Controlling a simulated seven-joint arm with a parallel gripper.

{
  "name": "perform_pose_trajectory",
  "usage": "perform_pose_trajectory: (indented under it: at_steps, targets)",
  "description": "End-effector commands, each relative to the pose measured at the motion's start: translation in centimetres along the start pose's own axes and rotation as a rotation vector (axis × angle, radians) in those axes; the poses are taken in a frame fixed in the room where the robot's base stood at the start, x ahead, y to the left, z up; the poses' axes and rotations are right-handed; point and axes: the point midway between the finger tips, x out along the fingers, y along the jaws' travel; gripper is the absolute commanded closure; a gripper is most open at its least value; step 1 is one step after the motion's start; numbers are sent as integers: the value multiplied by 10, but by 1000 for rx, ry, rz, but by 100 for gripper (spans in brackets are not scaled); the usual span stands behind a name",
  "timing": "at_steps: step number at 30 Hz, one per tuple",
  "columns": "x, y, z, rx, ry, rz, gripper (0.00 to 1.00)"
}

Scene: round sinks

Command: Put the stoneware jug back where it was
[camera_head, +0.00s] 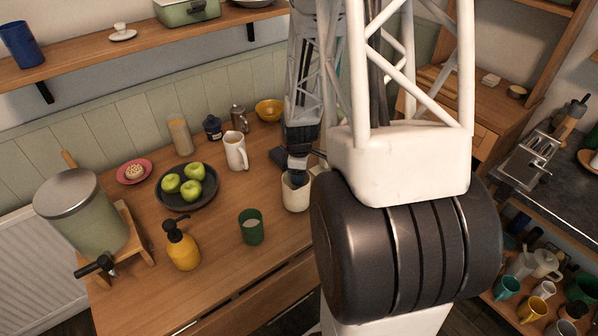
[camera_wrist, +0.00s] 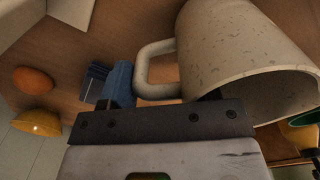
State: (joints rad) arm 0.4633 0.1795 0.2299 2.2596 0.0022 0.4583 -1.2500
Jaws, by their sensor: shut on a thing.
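The cream, speckled stoneware jug (camera_head: 296,196) is at the right part of the wooden table in the head view. In the wrist view the jug (camera_wrist: 235,50) fills the upper right, with its mouth toward the lower right and its looped handle (camera_wrist: 146,62) at left. My gripper (camera_head: 290,168) is at the jug's far upper side. It is shut on the jug, with one finger at its mouth and a blue-grey finger (camera_wrist: 120,84) beside the handle. The exact contact is partly hidden. I cannot tell whether the jug's base touches the table.
A green cup (camera_head: 251,227), a yellow soap bottle (camera_head: 182,247) and a white pitcher (camera_head: 235,151) stand left of the jug. A dark plate (camera_head: 172,201) holds green apples. A yellow bowl (camera_head: 269,110) is at the back. Bare table (camera_head: 215,215) lies between these things.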

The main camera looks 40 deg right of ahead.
Motion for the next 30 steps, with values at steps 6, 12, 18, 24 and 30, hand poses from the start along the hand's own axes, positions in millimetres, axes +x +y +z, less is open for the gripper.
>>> perform_pose_trajectory:
  at_steps: [6,12,18,24,30]
  targets:
    - [3,0,0,0,0,0,89]
    - [6,0,0,0,0,0,89]
    - [8,0,0,0,0,0,89]
    - [10,0,0,0,0,1,37]
    - [10,0,0,0,0,0,15]
